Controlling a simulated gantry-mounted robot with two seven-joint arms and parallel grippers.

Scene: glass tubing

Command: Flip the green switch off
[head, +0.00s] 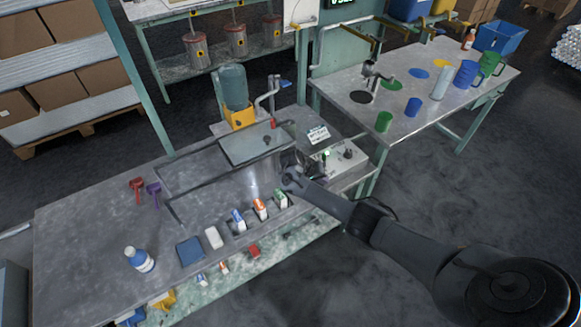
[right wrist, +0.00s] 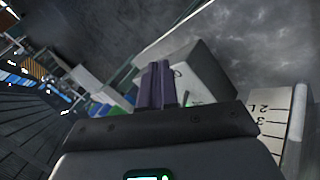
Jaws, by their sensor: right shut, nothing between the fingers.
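A pale control box (head: 345,162) stands at the right end of the near bench. A small bright green part (head: 327,153), which may be the green switch, is on its left side, with a dark knob to its right. Its on or off position is too small to tell. My right gripper (head: 292,163) is just left of the box, over the bench. In the right wrist view its fingers (right wrist: 157,85) are shut and empty, in front of a pale box (right wrist: 200,72). A little green shows beside the fingers, partly hidden. My left gripper is not in view.
Blue, orange and green-marked white items (head: 260,207) stand along the bench's front edge. A blue-capped bottle (head: 140,259) stands at the left. A yellow-based water jug (head: 233,88) is behind. The second table (head: 430,110) holds mugs. The bench's left half is mostly free.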

